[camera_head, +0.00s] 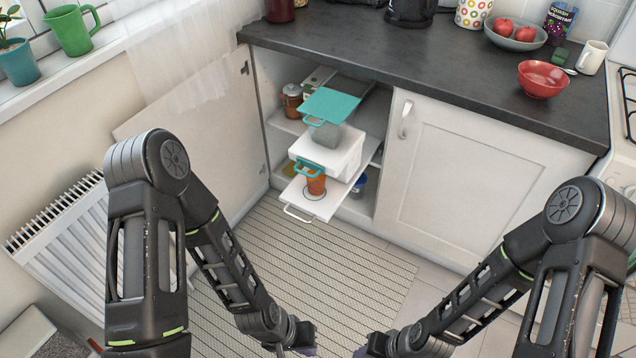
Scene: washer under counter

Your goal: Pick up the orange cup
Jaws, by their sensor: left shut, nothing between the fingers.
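The orange cup (317,186) is upright on a white pulled-out board (326,205) at the front of the open cabinet. A teal handle-like piece (306,166) overlaps the cup's top in the picture; I cannot tell whether they touch. My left gripper (306,350) is at the bottom edge, low over the floor, well apart from the cup, and shut with nothing in it. My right gripper (362,352) is just right of it, mostly cut off by the frame, so its jaws do not show clearly.
A white drawer-like box (325,150) and a teal board (330,105) stick out above the cup. The cabinet's open door (205,140) stands on the left; the closed door (470,190) is on the right. A striped rug (300,260) covers clear floor in front.

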